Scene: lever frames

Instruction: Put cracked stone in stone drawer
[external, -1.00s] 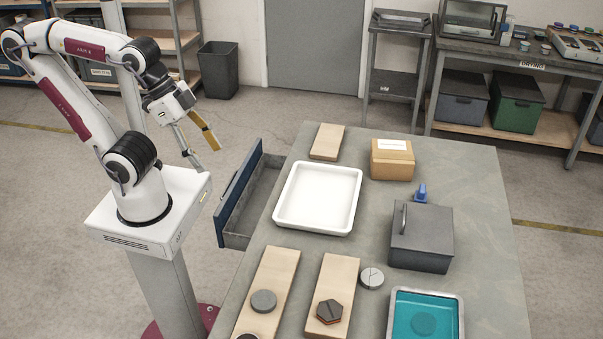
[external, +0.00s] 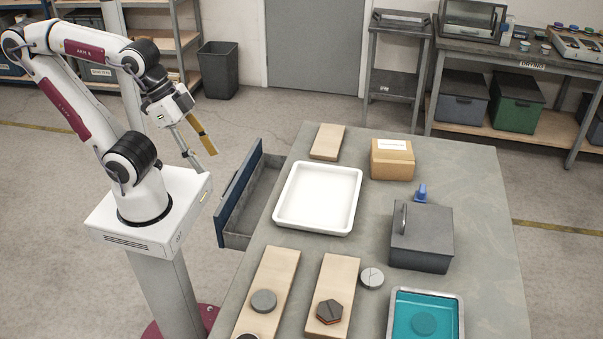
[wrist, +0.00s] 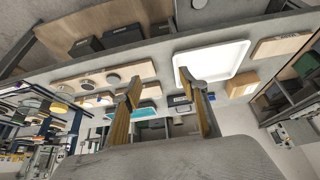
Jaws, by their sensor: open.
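A pale grey round stone with dark crack lines, the cracked stone (external: 372,278), lies on the table just right of a wooden board. An open drawer (external: 235,209) with a blue front sticks out from the table's left side; the part of its inside that I see looks empty. My gripper (external: 205,161) is open and empty, up in the air left of the table and above and left of the drawer, well away from the stone. Its two fingers also show in the wrist view (wrist: 165,88), with nothing between them.
A white tray (external: 290,222) lies beside the drawer. Wooden boards (external: 282,268) hold a grey disc (external: 263,302) and a dark hexagonal piece (external: 329,311). A grey lidded box (external: 421,250), a teal-filled tray (external: 440,294) and a cardboard box (external: 392,172) stand to the right.

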